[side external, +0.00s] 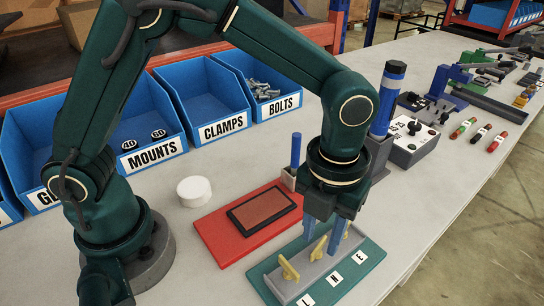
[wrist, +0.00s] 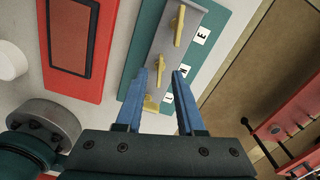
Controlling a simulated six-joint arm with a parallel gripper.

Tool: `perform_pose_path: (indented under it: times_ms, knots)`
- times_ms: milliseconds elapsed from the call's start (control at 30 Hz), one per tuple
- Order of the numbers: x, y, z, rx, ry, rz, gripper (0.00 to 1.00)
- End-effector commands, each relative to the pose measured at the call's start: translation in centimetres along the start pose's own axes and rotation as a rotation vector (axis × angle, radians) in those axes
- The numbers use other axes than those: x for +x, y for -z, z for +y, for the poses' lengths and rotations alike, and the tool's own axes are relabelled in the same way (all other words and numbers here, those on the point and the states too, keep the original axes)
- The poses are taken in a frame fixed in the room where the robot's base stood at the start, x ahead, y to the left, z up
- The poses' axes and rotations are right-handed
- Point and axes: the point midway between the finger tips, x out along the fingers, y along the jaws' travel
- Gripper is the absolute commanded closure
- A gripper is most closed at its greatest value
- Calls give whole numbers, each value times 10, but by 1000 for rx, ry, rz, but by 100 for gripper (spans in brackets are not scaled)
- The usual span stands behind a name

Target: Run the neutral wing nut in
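A grey terminal block (side external: 306,270) sits on a green plate (side external: 356,270) with white labels L, N and E. Three yellow wing nuts stand along it. The neutral wing nut (side external: 318,250) is the middle one, and it also shows in the wrist view (wrist: 159,64). The L wing nut (side external: 288,270) is at the near end; the E wing nut (wrist: 178,25) is at the far end. My gripper (side external: 322,242) points down, its blue fingers open. In the wrist view the neutral nut appears between the fingertips (wrist: 160,73). I cannot tell whether they touch it.
A red base with a dark-framed pad (side external: 216,228) lies left of the plate. A white round piece (side external: 194,191) is farther left. A grey holder with a blue cylinder (side external: 388,98) stands close behind my gripper. Blue bins (side external: 225,124) line the back. The bench right of the plate is clear.

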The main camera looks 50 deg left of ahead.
Motion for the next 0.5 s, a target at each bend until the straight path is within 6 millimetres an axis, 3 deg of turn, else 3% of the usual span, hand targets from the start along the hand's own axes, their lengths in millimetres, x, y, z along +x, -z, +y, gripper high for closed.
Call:
perform_pose_path:
  times_ms: [233, 500]
  knots:
    - [-34, -1, -1, 0, 5, -4, 62]
    - [-43, 0, 0, 0, 2, -1, 62]
